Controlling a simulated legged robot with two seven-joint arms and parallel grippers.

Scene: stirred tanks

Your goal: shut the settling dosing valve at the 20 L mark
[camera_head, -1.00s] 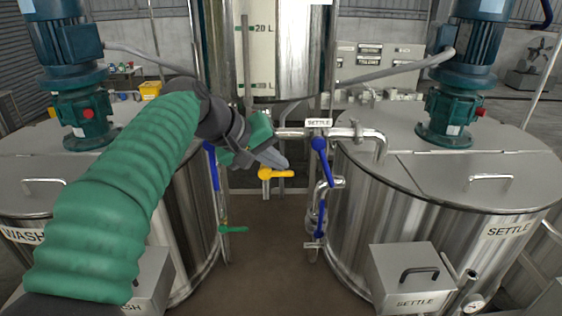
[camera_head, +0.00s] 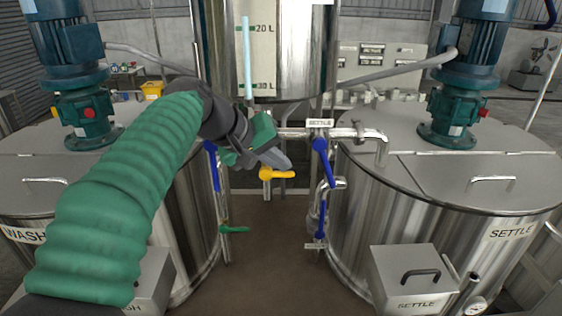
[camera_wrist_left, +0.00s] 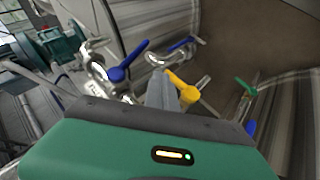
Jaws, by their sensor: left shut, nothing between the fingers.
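The settling dosing valve has a blue handle (camera_head: 321,158) on the horizontal pipe under a SETTLE label (camera_head: 319,123). The handle slants down, across the pipe. It also shows in the wrist view (camera_wrist_left: 130,62). The sight tube (camera_head: 247,60) on the central vessel is pale blue from above the 20 L mark (camera_head: 264,29) to below the lower mark. My left gripper (camera_head: 284,162) is shut and empty, left of the blue handle and apart from it; its fingers show in the wrist view (camera_wrist_left: 164,92). My right gripper is out of view.
A yellow valve handle (camera_head: 278,174) sits just below my left fingertips. Another blue handle (camera_head: 321,220) stands lower right, a blue one (camera_head: 213,165) at left and a green one (camera_head: 234,229) below it. Settle tank (camera_head: 440,215) and wash tank (camera_head: 185,225) flank the brown floor gap.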

